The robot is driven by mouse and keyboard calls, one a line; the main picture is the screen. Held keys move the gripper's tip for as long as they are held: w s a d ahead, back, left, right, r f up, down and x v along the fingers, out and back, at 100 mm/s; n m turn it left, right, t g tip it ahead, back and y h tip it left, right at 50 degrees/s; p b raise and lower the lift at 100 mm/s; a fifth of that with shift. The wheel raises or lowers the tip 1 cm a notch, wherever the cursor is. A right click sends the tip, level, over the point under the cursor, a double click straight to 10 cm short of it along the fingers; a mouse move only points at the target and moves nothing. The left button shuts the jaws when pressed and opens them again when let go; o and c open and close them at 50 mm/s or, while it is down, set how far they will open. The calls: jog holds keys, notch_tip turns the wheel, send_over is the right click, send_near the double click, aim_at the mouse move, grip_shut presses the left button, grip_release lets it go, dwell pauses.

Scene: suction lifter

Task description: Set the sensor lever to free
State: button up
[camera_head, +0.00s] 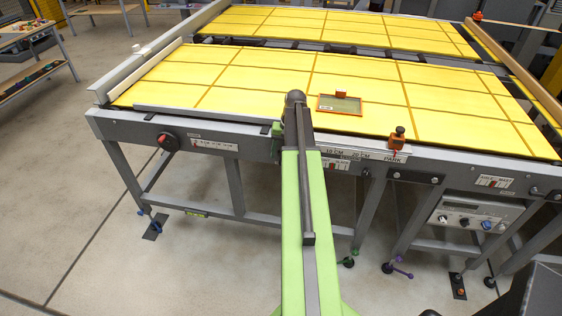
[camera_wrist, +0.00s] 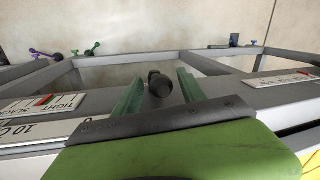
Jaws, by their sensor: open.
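In the wrist view, a dark round-headed lever or knob (camera_wrist: 160,84) sticks out from the grey front rail. It may be the sensor lever; I read no "free" mark beside it. My gripper (camera_wrist: 160,78) is open, its two green fingers on either side of the knob. Contact cannot be told. In the head view my green arm reaches to the front rail, and a bit of green gripper (camera_head: 277,130) shows beside it. The arm hides most of the gripper and the knob.
The yellow-topped table (camera_head: 250,75) holds an orange-framed plate (camera_head: 340,104). An orange clamp (camera_head: 397,138) stands by the PARK mark. A tight/slack label (camera_wrist: 45,103) lies left of my fingers, another label (camera_wrist: 287,79) right.

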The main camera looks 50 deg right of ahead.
grip_shut()
dwell(0.3)
jog(key=shift+s, duration=0.1)
dwell(1.0)
